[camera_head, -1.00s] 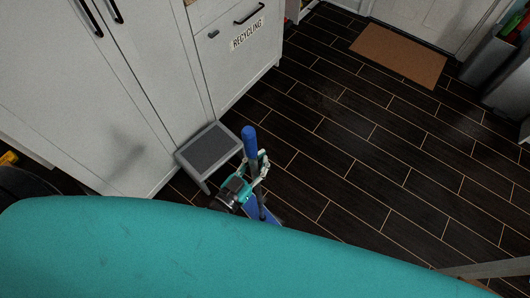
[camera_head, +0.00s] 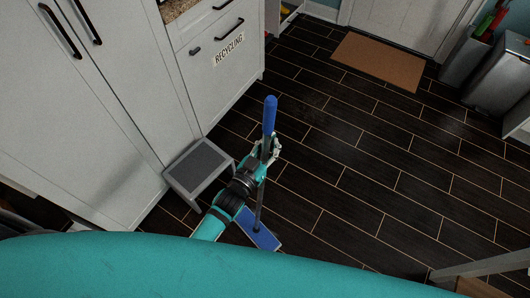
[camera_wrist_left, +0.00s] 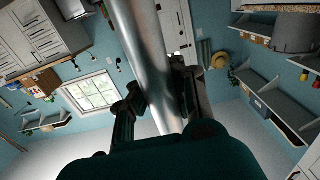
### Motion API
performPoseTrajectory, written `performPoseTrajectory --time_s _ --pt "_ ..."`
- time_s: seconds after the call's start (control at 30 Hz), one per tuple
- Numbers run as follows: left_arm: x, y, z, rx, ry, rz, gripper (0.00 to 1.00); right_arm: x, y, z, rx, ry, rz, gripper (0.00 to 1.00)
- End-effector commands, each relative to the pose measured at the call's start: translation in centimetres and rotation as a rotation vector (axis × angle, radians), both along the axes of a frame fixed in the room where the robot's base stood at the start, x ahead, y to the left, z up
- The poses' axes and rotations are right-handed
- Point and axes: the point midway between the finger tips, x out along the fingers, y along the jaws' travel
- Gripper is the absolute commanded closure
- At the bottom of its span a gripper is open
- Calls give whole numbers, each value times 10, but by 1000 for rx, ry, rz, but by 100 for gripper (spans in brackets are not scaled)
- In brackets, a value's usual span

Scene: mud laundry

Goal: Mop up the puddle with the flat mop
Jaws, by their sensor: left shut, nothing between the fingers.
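The flat mop stands tilted, with a blue grip (camera_head: 270,115) on top, a thin pole and a flat blue head (camera_head: 260,236) low beside my left forearm. My left gripper (camera_head: 270,150) is shut at the pole just below the blue grip. In the left wrist view the silver pole (camera_wrist_left: 148,60) runs large past the fingers (camera_wrist_left: 160,105); a firm hold on it is not clear. A faint dull patch (camera_head: 316,101) on the dark floor may be the puddle; its outline is unclear. My right gripper is not in view.
A grey step stool (camera_head: 198,168) stands left of my left arm, against the white cabinets (camera_head: 110,100). A brown doormat (camera_head: 378,62) lies by the door. Grey bins (camera_head: 500,80) stand at the right. The plank floor in the middle is clear.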

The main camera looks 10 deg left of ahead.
Motion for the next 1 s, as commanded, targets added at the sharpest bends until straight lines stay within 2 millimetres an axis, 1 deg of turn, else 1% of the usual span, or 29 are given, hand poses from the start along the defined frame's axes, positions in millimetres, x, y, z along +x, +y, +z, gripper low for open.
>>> performPoseTrajectory --time_s 0.03,0.1,0.37,0.7,0.77,0.9,1.0 --pt "8 -3 -1 -2 -2 -1 100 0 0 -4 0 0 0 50" --pt "15 -6 -1 -2 -2 -1 100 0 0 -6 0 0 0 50" --pt "29 -11 0 -2 -2 0 100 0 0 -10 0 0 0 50" --pt "74 -27 -1 -1 -3 -1 100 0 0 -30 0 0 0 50" --pt "80 -29 -1 -1 -2 -1 100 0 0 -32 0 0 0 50" --pt "86 -31 0 0 1 0 100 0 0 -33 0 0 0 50" --pt "86 -31 1 0 1 0 100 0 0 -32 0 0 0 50"
